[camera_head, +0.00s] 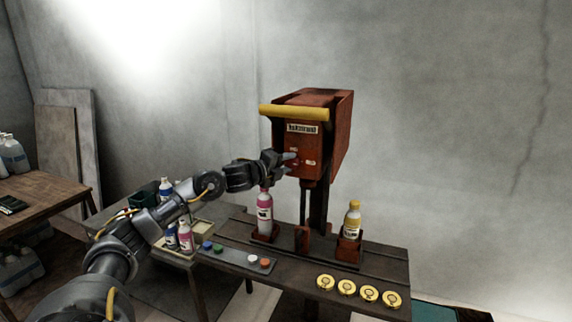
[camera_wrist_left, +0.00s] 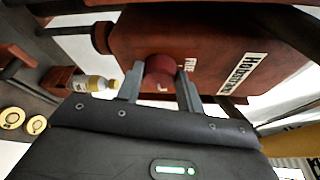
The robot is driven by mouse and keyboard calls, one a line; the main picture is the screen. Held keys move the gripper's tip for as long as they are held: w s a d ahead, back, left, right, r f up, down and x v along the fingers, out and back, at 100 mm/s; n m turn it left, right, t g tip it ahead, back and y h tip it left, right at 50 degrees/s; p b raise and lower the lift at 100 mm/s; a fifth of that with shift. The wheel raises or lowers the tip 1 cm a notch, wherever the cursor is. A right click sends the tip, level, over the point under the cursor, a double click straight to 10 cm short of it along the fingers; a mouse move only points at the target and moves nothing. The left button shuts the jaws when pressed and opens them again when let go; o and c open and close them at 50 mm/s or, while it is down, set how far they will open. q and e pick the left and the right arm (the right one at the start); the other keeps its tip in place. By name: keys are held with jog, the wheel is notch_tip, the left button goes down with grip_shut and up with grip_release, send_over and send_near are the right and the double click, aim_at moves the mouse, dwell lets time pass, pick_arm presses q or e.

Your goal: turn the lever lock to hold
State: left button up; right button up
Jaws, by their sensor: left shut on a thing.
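The lever lock (camera_wrist_left: 159,67) is a dark red round knob on the front of a rust-red machine box (camera_head: 338,130). In the left wrist view it sits between the two fingers of my left gripper (camera_wrist_left: 160,88), which is shut on it. I cannot tell the knob's setting. My right gripper is not in view.
A yellow bar (camera_head: 294,113) crosses the box's upper front. Below, a pink bottle (camera_head: 264,213) and a yellow-capped bottle (camera_head: 352,221) stand in holders on the dark bench. Several yellow discs (camera_head: 347,287) and a strip of coloured buttons (camera_head: 236,257) lie along its front.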

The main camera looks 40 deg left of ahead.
pick_arm(q)
jog(key=shift+f, duration=0.1)
jog(key=o, duration=1)
jog(key=shift+s, duration=0.35)
jog(key=s+r+b, duration=0.1)
jog(key=s+b, duration=0.9)
jog(key=shift+a+b, duration=0.2)
jog(key=shift+b, duration=0.1)
jog(key=shift+r, duration=0.1)
